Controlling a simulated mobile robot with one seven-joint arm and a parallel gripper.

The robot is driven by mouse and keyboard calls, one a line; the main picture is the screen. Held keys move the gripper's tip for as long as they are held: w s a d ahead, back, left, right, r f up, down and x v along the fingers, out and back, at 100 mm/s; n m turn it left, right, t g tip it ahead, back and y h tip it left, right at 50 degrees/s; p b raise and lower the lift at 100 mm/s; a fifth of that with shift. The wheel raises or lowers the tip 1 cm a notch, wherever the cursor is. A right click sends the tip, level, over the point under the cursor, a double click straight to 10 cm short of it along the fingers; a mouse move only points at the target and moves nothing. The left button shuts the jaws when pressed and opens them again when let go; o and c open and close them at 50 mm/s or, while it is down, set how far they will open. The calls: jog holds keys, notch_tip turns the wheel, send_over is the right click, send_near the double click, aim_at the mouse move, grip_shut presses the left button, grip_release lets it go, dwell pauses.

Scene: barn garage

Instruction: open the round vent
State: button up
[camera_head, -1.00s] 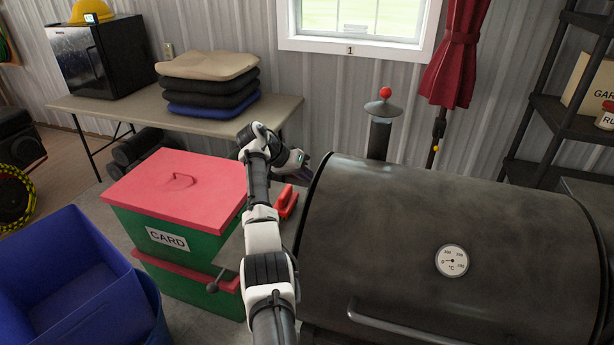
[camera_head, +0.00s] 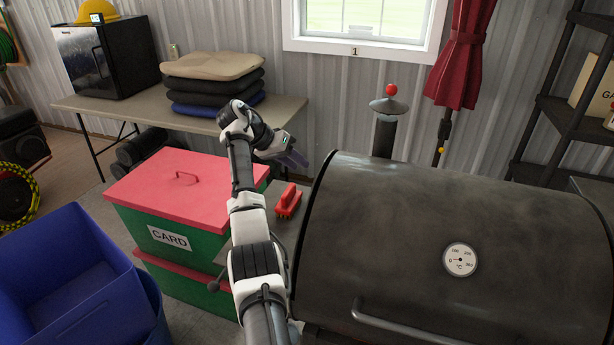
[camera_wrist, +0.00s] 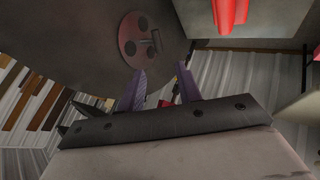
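The round vent (camera_wrist: 132,38) is a dull red disc with dark round spots and a small raised tab, set on a dark grill wall in the wrist view. I cannot tell whether its spots are open holes. It is hidden in the head view. My gripper (camera_wrist: 160,68) has two purple fingers, apart, with nothing between them; the vent lies beyond their tips, slightly left. In the head view my gripper (camera_head: 299,158) is left of the black barrel grill (camera_head: 440,215), near its left end.
A red tool (camera_head: 288,200) lies on the grill's side shelf; it also shows in the wrist view (camera_wrist: 230,14). A chimney (camera_head: 384,138) stands behind the grill. Red-lidded green boxes (camera_head: 165,240) and a blue bin (camera_head: 65,270) are at left. A table (camera_head: 130,115) stands behind.

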jog(key=b+v, duration=0.1)
jog(key=v, duration=0.5)
jog(key=shift+a+r, duration=0.25)
jog(key=shift+r, duration=0.05)
jog(key=shift+s+a, duration=0.1)
